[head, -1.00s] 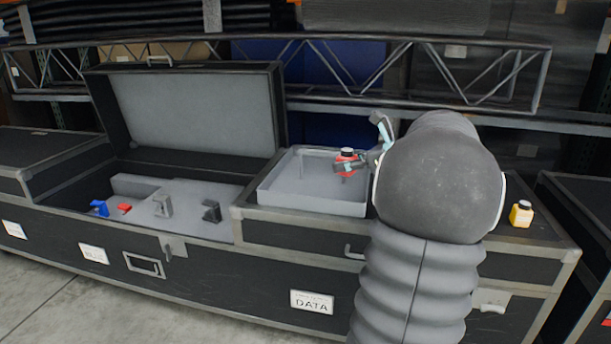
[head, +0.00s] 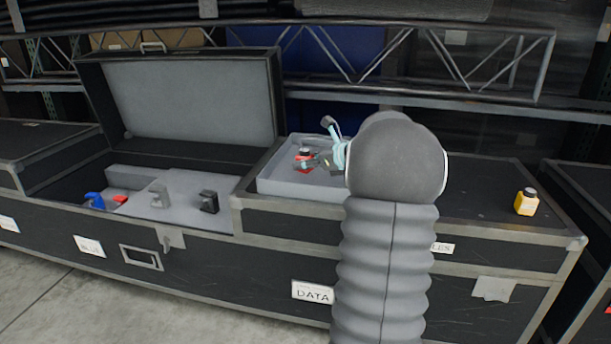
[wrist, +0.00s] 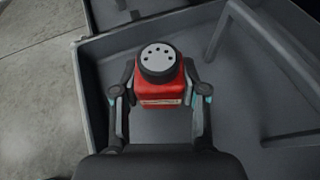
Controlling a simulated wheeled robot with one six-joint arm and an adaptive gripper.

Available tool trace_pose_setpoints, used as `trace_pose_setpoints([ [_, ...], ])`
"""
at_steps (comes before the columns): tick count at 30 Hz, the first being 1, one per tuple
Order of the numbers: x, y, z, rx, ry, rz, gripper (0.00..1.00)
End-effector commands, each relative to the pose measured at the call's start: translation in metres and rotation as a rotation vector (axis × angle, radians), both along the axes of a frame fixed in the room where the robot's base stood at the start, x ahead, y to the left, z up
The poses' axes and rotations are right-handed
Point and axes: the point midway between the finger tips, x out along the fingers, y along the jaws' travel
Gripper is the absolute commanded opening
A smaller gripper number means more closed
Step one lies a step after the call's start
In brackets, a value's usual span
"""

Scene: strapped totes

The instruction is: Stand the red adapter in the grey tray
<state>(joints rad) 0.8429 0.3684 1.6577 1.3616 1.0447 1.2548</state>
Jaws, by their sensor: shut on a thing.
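The red adapter (wrist: 160,91) has a black round top with a pale, holed face. My gripper (wrist: 158,90) is shut on it, one finger on each side, in the wrist view. In the head view the red adapter (head: 305,155) shows small between the fingers of my gripper (head: 308,162), upright over the grey tray (head: 285,187). The grey tray's wall (wrist: 88,90) shows left of the adapter in the wrist view. I cannot tell whether the adapter's base touches the tray floor. My arm hides the right part of the tray in the head view.
The open case (head: 175,100) at the left holds a blue piece (head: 95,201), a red piece and dark clips. A grey bar (wrist: 216,38) stands inside the tray.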

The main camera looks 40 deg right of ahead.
Motion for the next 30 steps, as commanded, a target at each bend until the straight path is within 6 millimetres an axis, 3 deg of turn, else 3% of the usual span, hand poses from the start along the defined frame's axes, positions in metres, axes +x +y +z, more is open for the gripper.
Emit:
trace_pose_setpoints([
  [8,-0.001,-0.001,-0.036,0.001,0.001,-0.002,0.06],
  [20,-0.001,-0.001,-0.041,0.0,0.0,-0.002,0.06],
  [21,-0.001,-0.001,-0.041,0.0,0.001,-0.002,0.48],
  [23,-0.001,-0.001,-0.04,0.0,0.001,-0.002,0.63],
  [24,-0.001,-0.001,-0.04,0.0,0.001,-0.002,0.68],
  [30,-0.001,-0.001,-0.04,0.0,0.001,-0.001,0.68],
])
